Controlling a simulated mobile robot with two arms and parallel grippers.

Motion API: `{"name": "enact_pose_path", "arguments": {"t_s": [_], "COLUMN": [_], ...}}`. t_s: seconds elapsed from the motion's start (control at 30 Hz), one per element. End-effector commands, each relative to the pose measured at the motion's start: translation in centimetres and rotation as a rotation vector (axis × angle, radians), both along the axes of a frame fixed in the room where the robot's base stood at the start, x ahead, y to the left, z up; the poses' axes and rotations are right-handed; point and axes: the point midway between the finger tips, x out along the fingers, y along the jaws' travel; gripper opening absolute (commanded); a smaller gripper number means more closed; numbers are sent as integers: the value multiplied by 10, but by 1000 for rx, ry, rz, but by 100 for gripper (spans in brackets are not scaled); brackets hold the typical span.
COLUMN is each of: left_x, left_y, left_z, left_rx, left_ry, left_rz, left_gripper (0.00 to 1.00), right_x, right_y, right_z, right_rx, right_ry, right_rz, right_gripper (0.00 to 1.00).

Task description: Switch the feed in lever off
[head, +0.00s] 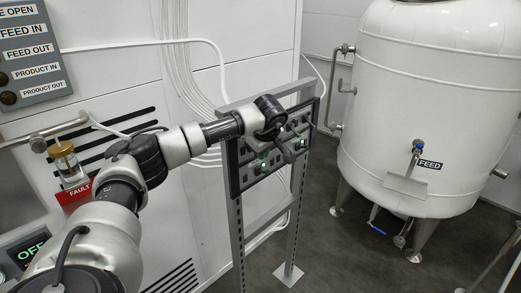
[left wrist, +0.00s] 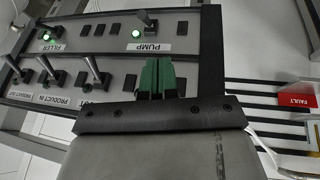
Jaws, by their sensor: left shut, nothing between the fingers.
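The switch panel (head: 243,178) stands on a grey metal frame, with my left gripper (head: 299,147) in front of it. The panel (left wrist: 109,48) fills much of the left wrist view. My left gripper (left wrist: 158,78) has its green fingers shut together, empty, over the lower row. Left of the fingers are three metal levers, the nearest being the lever (left wrist: 93,64) above a label ending in OUT. The others stand above PRODUCT IN and PRODUCT OUT labels. No FEED IN label is readable on this panel; the gripper body covers part of the lower row. My right gripper is not in view.
The upper row has a PUMP lever (left wrist: 147,19) and a FILLER lever (left wrist: 44,33), each beside a lit green lamp. A white tank (head: 425,95) marked FEED stands at right. A sign (head: 32,50) at upper left lists FEED IN. A red FAULT tag (head: 77,193) hangs at left.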

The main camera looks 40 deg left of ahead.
Motion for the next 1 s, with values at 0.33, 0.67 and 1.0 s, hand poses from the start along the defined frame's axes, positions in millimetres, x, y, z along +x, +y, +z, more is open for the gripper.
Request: {"name": "enact_pose_path", "arguments": {"t_s": [0.33, 0.67, 1.0], "left_x": [0, 1, 1], "left_y": [-1, 9, 13], "left_z": [-3, 3, 4], "left_rx": [0, 0, 0], "left_ry": [-1, -1, -1], "left_rz": [0, 1, 0], "left_gripper": [0, 0, 0], "right_x": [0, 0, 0], "right_y": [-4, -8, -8], "right_z": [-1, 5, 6], "right_rx": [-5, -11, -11], "right_ry": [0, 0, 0], "right_rz": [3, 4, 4], "right_gripper": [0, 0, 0]}}
